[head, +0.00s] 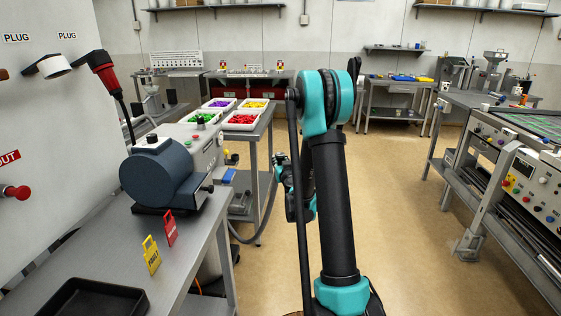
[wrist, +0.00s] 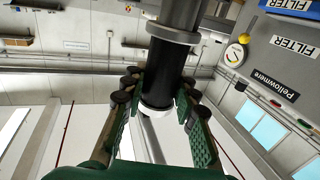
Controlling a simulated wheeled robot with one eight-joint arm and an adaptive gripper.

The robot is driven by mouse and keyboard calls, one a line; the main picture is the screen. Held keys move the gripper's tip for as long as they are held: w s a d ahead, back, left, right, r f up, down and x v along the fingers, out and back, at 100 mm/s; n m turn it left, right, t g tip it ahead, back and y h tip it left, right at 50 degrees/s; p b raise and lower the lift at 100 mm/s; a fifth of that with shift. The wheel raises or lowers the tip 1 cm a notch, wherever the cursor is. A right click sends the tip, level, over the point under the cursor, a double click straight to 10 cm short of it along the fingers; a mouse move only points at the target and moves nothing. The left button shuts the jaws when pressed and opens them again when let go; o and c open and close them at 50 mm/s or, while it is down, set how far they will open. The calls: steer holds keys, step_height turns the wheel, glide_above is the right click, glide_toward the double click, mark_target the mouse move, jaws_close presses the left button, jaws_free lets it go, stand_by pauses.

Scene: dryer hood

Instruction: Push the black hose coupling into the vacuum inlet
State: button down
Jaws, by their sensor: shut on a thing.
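In the wrist view my gripper (wrist: 158,86) has its green fingers shut on the black hose coupling (wrist: 165,66), a dark cylinder with a white ring at its lower end. The coupling's upper end lies against a grey collar (wrist: 172,33) with a dark grey tube beyond it; I cannot tell whether this is the hose or the inlet. In the head view my gripper (head: 281,166) is small and partly hidden behind my arm. A grey hose (head: 269,200) curves up to it from beside the bench. I cannot make out the vacuum inlet for certain.
A blue-grey machine (head: 160,180) stands on the left bench (head: 190,240), with a red tag (head: 170,229), a yellow tag (head: 151,255) and a black tray (head: 92,298). Coloured bins (head: 241,119) stand behind. A control bench (head: 520,170) is on the right. The floor between is clear.

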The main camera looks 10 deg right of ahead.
steer(key=shift+w+a+f, duration=0.1)
steer(key=shift+w+a, duration=0.05)
steer(key=shift+a, duration=0.05)
